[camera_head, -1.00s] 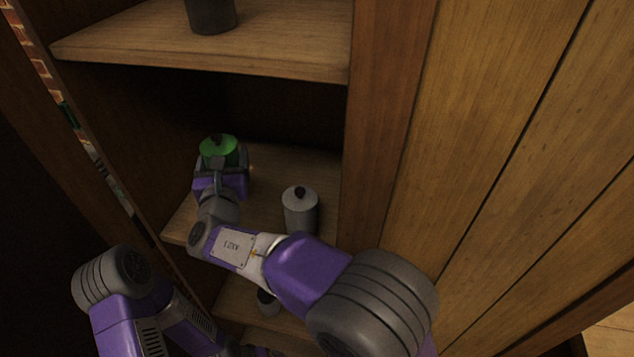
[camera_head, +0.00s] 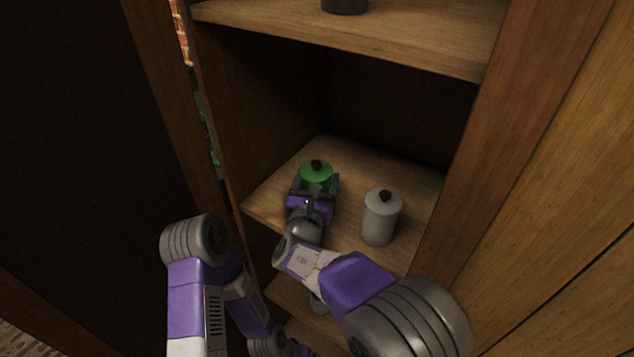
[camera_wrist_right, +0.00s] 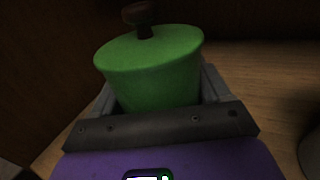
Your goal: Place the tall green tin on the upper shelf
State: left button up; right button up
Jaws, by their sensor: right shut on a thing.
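The green tin (camera_head: 316,173) has a dark knob on its lid and is upright over the left part of the middle shelf (camera_head: 345,160). My right gripper (camera_head: 314,188) is shut around it. In the right wrist view the green tin (camera_wrist_right: 150,72) sits between the fingers; its lower part is hidden, so I cannot tell whether it touches the shelf. A higher shelf board (camera_head: 400,42) crosses above it. My left arm shows at lower left, but its gripper is out of sight.
A grey lidded jar (camera_head: 380,218) stands on the middle shelf to the right of the tin. A dark jar (camera_head: 345,5) stands on the higher board, cut by the frame. Cabinet side walls bound the shelves.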

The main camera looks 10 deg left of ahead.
jog(key=o, duration=1.1)
jog(key=shift+f, duration=0.1)
jog(key=shift+c, duration=0.2)
jog(key=shift+s+r, duration=0.2)
jog(key=shift+s, duration=0.1)
jog(key=s+p, duration=0.1)
jog(key=s, duration=1)
jog(key=shift+s, duration=0.2)
